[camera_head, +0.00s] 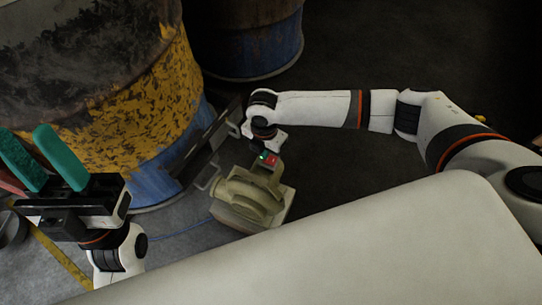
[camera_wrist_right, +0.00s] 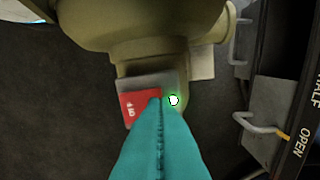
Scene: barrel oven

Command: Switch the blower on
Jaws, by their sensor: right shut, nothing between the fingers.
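The blower (camera_head: 245,200), a beige-green machine, stands on the floor beside the barrel (camera_head: 140,110). Its switch box, with a red part (camera_head: 272,160), is on top at its far end. My left gripper (camera_head: 45,158) is open and empty at the left, away from the blower.
A hinged plate with a handle (camera_head: 208,176) sits between barrel and blower. In the right wrist view, a panel marked HALF and OPEN (camera_wrist_right: 300,130) and a metal handle (camera_wrist_right: 262,130) lie close right of the fingers. Another barrel (camera_head: 250,40) stands behind.

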